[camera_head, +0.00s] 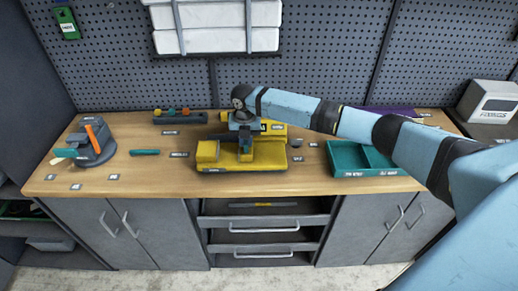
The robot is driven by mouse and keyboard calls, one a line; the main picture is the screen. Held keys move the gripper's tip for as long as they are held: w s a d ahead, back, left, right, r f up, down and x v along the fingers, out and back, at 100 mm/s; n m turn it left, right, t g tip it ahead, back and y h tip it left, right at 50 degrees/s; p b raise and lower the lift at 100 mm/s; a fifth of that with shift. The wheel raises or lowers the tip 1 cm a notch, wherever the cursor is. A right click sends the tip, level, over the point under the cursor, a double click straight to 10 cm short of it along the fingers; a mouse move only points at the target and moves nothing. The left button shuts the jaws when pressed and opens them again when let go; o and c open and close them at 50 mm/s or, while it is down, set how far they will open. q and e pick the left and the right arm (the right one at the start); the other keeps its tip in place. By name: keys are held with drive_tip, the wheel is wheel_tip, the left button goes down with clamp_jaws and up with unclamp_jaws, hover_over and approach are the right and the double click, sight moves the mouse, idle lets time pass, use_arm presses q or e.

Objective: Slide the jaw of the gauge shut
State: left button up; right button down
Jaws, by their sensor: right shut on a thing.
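The yellow gauge (215,167) sits on the wooden workbench, left of the middle. It has a flat yellow base, an upright yellow block at its left end and a larger yellow body at its back right. My right gripper (245,152) points down over the gauge, with my blue arm coming in from the right. It is shut on a part of the gauge, seemingly the sliding jaw between the left block and the body. The gripper hides most of that part, so the width of the gap is hard to tell. My left gripper is not in view.
A grey holder with an orange-handled tool (96,148) stands at the left. A teal bar (145,152) lies left of the gauge. A teal divided tray (345,161) is at the right, under my arm. A rack with coloured knobs (180,117) stands behind.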

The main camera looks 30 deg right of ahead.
sight(225, 154)
drive_tip(key=a, duration=0.1)
drive_tip(key=w+a, duration=0.2)
drive_tip(key=shift+a+r, duration=0.15)
drive_tip(key=shift+a, duration=0.25)
drive_tip(key=shift+w+a, duration=0.9)
drive_tip(key=shift+a, duration=0.3)
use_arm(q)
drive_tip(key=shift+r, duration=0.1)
use_arm(e)
drive_tip(key=c, duration=1.3)
unclamp_jaws()
drive_tip(key=shift+o, duration=1.1)
drive_tip(key=shift+w+a, duration=0.1)
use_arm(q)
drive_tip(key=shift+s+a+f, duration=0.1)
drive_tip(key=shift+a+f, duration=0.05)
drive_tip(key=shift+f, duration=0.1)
